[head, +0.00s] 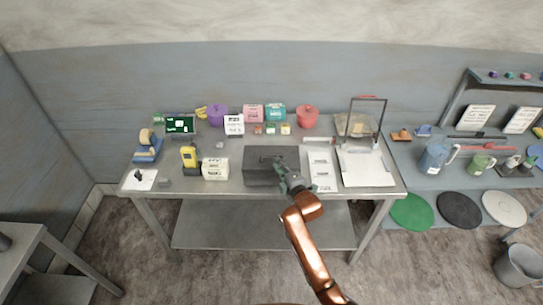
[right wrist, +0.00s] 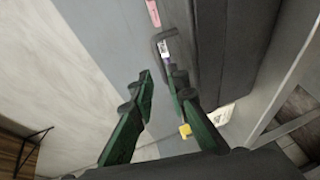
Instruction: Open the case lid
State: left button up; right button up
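The case is a dark grey box (head: 262,170) standing on the metal table, and its lid looks closed. In the right wrist view the dark case (right wrist: 238,45) fills the upper right, with a dark loop handle (right wrist: 157,44) sticking out from it. My right gripper (head: 286,184) is at the front right of the case in the head view and hides part of it. In the right wrist view my right gripper (right wrist: 161,80) has its green fingers apart with nothing held between them. The right finger is close to the handle; I cannot tell if they touch. My left gripper is not in view.
On the metal table (head: 222,188), a white label box (head: 215,169) and a yellow device (head: 189,157) stand left of the case. Coloured tubs (head: 306,116) stand behind.

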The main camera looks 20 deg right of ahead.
aim_at(271, 156)
jog(key=x, duration=0.7)
jog(key=shift+w, duration=0.1)
jog(key=shift+c, duration=0.7)
grip_shut()
